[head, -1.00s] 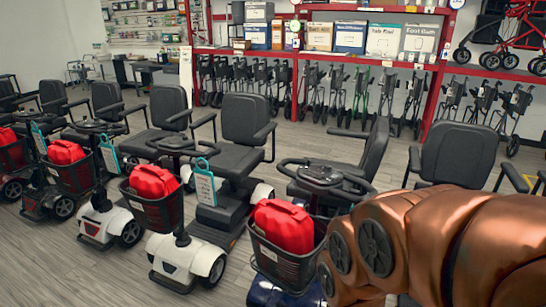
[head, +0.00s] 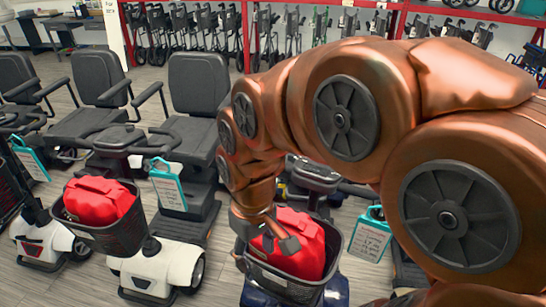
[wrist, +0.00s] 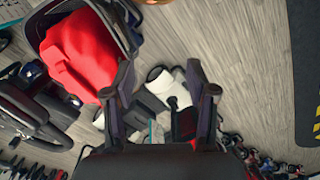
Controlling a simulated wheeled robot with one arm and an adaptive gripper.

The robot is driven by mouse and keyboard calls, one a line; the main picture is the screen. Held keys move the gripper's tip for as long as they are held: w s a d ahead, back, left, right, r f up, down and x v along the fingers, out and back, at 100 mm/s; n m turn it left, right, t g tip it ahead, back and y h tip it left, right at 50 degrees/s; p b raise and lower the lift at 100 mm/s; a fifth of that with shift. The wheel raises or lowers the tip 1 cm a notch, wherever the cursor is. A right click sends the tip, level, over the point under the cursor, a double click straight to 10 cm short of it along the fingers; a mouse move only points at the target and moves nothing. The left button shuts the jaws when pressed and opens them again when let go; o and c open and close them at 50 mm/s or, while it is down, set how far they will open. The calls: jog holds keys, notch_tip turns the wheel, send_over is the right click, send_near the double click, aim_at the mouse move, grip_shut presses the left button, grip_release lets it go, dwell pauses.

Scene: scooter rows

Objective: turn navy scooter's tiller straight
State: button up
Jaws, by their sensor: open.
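The navy scooter (head: 262,296) stands at the lower middle of the head view, mostly behind my arm. Its black front basket (head: 300,284) holds a red bag (head: 312,240). Part of its dark tiller head (head: 314,174) shows behind the arm; the left side of its handlebar is hidden, so its exact angle is hard to tell. My gripper (head: 266,238) hangs in front of the red bag, pointing down. In the wrist view my gripper (wrist: 160,78) has its two fingers wide apart with nothing between them. The red bag (wrist: 78,52) and basket rim lie beside the left finger.
A white scooter (head: 160,268) with a red bag in its basket (head: 110,235) stands close on the left. A teal-edged tag (head: 368,235) hangs to the right of the navy scooter. Folded walkers line the back. Open wooden floor (wrist: 245,60) shows in the wrist view.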

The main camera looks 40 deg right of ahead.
jog(key=w+d+n+t+p, duration=0.1)
jog(key=w+d, duration=0.2)
jog(key=w, duration=0.3)
jog(key=w+d+n+t+y, duration=0.1)
jog(key=w+d, duration=0.2)
jog(key=w, duration=0.4)
jog(key=w+d+t+p, duration=0.1)
jog(key=w+d, duration=0.2)
jog(key=w, duration=0.3)
jog(key=w+d+f, duration=0.2)
jog(key=w+d, duration=0.1)
jog(key=d, duration=0.3)
jog(key=w+d+f+t+p, duration=0.1)
jog(key=w+d, duration=0.2)
jog(key=d, duration=0.4)
jog(key=w+d+f+t, duration=0.1)
jog(key=w+d+f, duration=0.1)
jog(key=w+d, duration=0.2)
jog(key=shift+d+f+n+h, duration=0.15)
jog(key=shift+d+f+h, duration=0.05)
jog(key=shift+d, duration=0.5)
jog(key=shift+d+f+n+h, duration=0.15)
jog(key=shift+d+h, duration=0.05)
jog(key=shift+d, duration=0.5)
jog(key=shift+p+x, duration=1.5)
jog(key=shift+x, duration=2.4)
jog(key=shift+w, duration=0.1)
grip_shut()
